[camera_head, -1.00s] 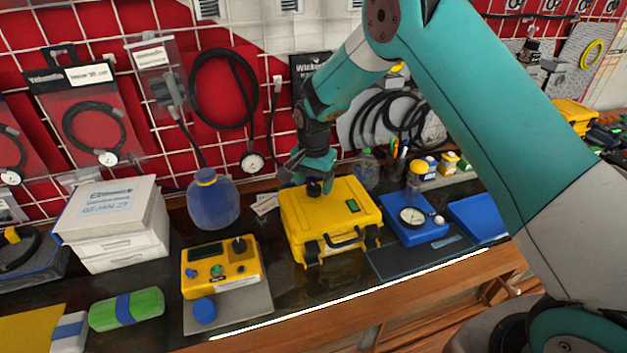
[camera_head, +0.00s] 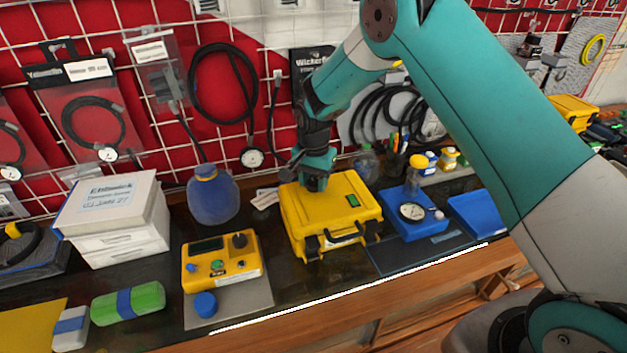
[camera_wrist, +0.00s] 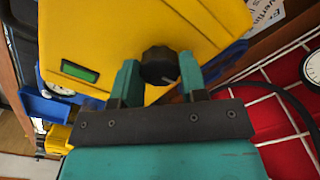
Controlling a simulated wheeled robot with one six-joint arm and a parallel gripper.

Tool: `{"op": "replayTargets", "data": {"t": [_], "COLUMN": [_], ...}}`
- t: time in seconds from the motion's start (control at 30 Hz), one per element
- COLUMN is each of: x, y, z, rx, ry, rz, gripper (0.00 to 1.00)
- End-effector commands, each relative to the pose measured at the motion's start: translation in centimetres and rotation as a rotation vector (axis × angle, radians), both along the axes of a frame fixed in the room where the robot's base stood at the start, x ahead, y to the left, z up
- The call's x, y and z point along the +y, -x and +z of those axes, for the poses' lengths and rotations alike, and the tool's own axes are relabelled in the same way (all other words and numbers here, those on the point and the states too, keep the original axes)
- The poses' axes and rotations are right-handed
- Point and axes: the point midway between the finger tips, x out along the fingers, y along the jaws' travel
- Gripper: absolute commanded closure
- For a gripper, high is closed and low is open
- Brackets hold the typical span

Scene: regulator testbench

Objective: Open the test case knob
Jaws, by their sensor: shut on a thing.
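The test case (camera_head: 328,212) is a yellow box with a handle and two black latches on its front, standing on the dark bench top. Its black knob (camera_wrist: 159,66) shows on the yellow lid in the wrist view. My gripper (camera_wrist: 160,80) has one teal finger on each side of the knob and is shut on it. In the head view my gripper (camera_head: 314,183) is at the back left of the lid and hides the knob. A small green display (camera_wrist: 80,72) is on the lid, which is closed.
A yellow tester (camera_head: 220,262) with its own knob stands to the left. A blue stand with a gauge (camera_head: 411,212) is to the right. A blue jug (camera_head: 213,195) is behind left, and a wire grid wall is close behind.

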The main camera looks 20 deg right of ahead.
Motion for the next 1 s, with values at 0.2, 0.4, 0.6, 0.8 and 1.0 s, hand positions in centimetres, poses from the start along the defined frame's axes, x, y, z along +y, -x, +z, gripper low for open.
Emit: {"op": "replayTargets", "data": {"t": [0.2, 0.4, 0.6, 0.8, 1.0], "x": [0.0, 0.01, 0.0, -0.01, 0.0], "y": [-0.03, -0.02, -0.04, -0.02, -0.04], "z": [-0.1, -0.15, -0.09, -0.08, -0.02], "rx": [-0.001, -0.001, -0.001, -0.001, -0.002], "ry": [0.0, 0.0, 0.0, 0.001, 0.0], "rz": [0.121, 0.296, 0.487, 0.677, 0.867], "gripper": [0.84, 0.84, 0.84, 0.84, 0.84]}}
